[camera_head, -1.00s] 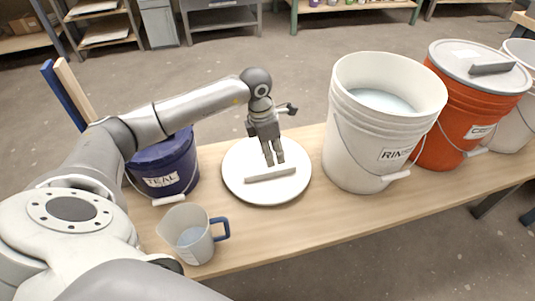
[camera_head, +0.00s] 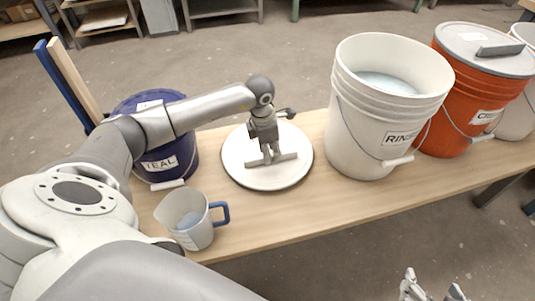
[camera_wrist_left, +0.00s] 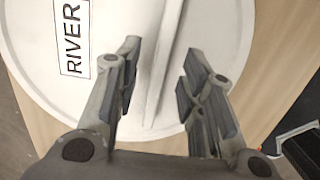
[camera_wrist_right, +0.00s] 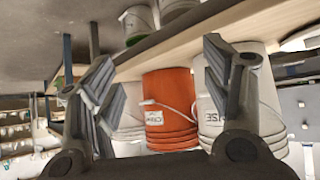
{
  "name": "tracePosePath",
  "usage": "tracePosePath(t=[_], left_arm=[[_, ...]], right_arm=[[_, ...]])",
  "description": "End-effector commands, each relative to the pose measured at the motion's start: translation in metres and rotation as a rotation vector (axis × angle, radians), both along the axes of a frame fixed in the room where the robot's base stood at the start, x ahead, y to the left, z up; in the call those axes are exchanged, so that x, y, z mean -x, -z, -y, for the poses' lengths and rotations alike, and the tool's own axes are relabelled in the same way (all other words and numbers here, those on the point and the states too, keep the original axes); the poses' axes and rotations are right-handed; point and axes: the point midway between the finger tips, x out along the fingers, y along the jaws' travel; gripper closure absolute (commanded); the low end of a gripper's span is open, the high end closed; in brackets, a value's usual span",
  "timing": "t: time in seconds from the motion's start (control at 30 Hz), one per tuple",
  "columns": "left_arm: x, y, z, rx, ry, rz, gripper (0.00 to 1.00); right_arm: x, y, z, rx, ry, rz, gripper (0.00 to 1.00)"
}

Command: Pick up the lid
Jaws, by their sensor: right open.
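The lid (camera_head: 243,172) is a round white disc with a straight grey bar handle (camera_head: 288,157). It lies flat on the wooden bench between the blue bucket and the white bucket. In the left wrist view the lid (camera_wrist_left: 108,18) carries a label reading RIVER, and its handle (camera_wrist_left: 165,65) runs between my fingers. My left gripper (camera_head: 268,158) points down at the middle of the lid; in the left wrist view it (camera_wrist_left: 160,62) is open, one finger on each side of the handle with gaps. My right gripper (camera_head: 432,288) is open and empty, off the bench's front edge.
A blue TEAL bucket (camera_head: 178,155) and a jug (camera_head: 188,215) stand left of the lid. A white bucket (camera_head: 352,125) holding pale liquid and an orange lidded bucket (camera_head: 450,80) stand right. Bare bench (camera_head: 270,215) lies in front of the lid.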

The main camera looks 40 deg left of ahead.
Motion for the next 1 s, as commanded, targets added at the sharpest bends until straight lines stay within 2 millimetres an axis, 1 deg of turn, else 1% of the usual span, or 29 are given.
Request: tracePosePath(t=[0.03, 0.2, 1.0], left_arm=[[0.0, 0.008, 0.001, 0.002, -0.001, -0.001, 0.63], [-0.002, 0.017, 0.002, 0.001, -0.001, 0.001, 0.63], [-0.002, 0.02, 0.002, 0.001, -0.001, 0.001, 0.63]], right_arm=[[-0.005, -0.003, -0.002, -0.008, -0.002, 0.033, 0.29], [-0.016, -0.015, -0.007, -0.025, -0.008, 0.109, 0.29], [-0.02, -0.019, -0.008, -0.031, -0.009, 0.139, 0.29]])
